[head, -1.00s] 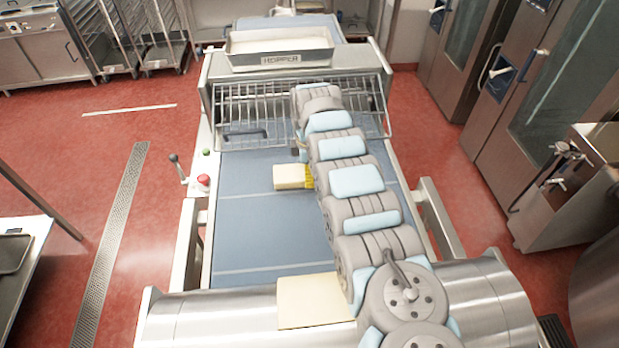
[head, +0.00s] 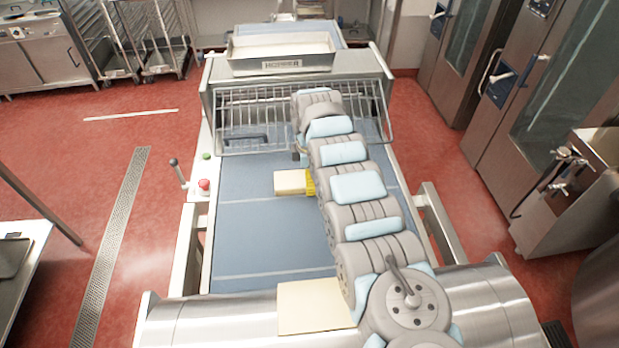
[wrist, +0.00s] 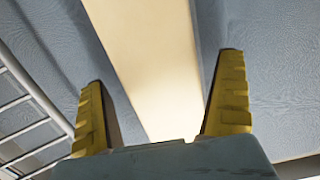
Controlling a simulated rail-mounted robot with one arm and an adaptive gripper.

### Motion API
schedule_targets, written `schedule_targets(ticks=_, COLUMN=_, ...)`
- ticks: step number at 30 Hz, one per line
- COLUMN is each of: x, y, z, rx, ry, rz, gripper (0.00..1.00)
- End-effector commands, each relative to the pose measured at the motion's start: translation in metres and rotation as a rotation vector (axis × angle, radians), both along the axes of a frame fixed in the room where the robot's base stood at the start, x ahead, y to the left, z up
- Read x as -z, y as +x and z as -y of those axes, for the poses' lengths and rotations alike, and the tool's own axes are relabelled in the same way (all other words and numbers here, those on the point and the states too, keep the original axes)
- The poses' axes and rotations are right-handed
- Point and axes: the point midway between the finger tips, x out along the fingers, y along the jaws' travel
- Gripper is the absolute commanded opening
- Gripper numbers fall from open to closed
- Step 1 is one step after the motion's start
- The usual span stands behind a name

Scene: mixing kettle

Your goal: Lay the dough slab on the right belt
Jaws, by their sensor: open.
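The dough slab (head: 290,182) is a small pale block lying on the blue-grey belt (head: 260,235), beside the yellow fingers of my gripper (head: 309,184). In the wrist view the slab (wrist: 150,50) is a long cream strip running between the two fingers of my gripper (wrist: 165,75). The fingers are open, with a gap of belt showing on each side of the slab. My arm covers the right part of the belt. I cannot tell which belt is the right one; one wide belt shows clearly.
A wire guard (head: 245,120) crosses the belt's far end below a tray marked hopper (head: 282,66). A red button (head: 204,184) and lever (head: 177,170) stand at left. A pale square sheet (head: 312,305) lies on the steel housing (head: 215,315) in front. The belt's near left part is clear.

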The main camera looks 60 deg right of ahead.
Motion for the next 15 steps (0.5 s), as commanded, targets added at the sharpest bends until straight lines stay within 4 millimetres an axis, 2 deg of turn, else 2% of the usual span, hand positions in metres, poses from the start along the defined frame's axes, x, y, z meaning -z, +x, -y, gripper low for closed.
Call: schedule_targets(ticks=15, x=-0.089, y=0.000, z=0.002, rx=0.001, ry=-0.006, rz=0.003, gripper=1.00)
